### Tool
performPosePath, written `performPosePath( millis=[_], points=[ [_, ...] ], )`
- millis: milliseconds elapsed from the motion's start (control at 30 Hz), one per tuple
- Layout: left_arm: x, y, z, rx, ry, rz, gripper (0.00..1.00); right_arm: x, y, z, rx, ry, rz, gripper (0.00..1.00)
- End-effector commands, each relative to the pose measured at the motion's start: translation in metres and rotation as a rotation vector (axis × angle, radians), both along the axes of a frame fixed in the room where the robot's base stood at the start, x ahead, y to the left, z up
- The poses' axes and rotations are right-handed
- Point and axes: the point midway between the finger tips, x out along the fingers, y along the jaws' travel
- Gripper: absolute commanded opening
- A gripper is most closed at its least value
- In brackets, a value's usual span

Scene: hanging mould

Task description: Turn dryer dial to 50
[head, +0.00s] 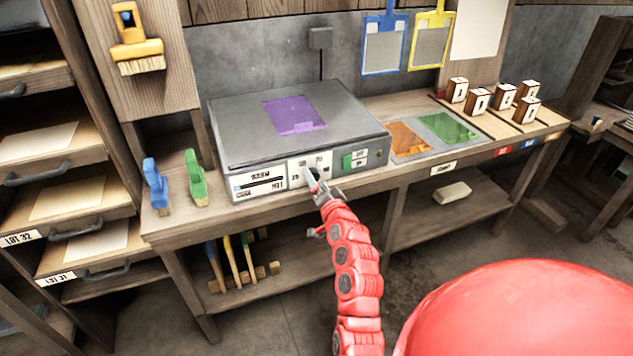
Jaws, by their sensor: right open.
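The dryer (230,128) is a grey box on the workbench with a purple sheet (293,115) on its top. Its front has a white label panel at the left, a white dial panel (298,166) in the middle and a green switch (347,162) at the right. My right gripper (313,178) is at the dial panel, its open fingers at a small dark dial. The gripper covers most of the dial, so its setting cannot be read. Whether the fingers touch it cannot be told. My left gripper is not in view.
Blue (155,184) and green (196,176) brushes stand left of the dryer. Orange (408,139) and green (447,127) sheets lie at its right, with several small wooden blocks beyond. Blue and yellow frames hang above. A lower shelf runs under the bench.

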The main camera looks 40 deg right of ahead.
Motion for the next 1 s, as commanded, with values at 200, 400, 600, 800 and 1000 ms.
performPosePath(
  millis=[200, 400, 600, 800, 1000],
  points=[
    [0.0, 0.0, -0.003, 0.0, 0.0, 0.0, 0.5, -0.022, 0.006, 0.0, 0.001, -0.001, -0.002, 0.79],
    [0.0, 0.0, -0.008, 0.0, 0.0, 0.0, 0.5, -0.063, 0.017, 0.002, 0.001, -0.001, -0.004, 0.79],
    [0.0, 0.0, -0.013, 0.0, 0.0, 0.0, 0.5, -0.108, 0.03, 0.005, 0.0, 0.0, -0.003, 0.79],
    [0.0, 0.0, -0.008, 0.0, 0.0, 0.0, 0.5, -0.146, 0.04, 0.013, 0.001, 0.005, -0.004, 0.79],
    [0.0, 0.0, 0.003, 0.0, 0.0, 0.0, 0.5, -0.163, 0.045, 0.013, 0.001, 0.002, -0.002, 0.79]
  ],
)
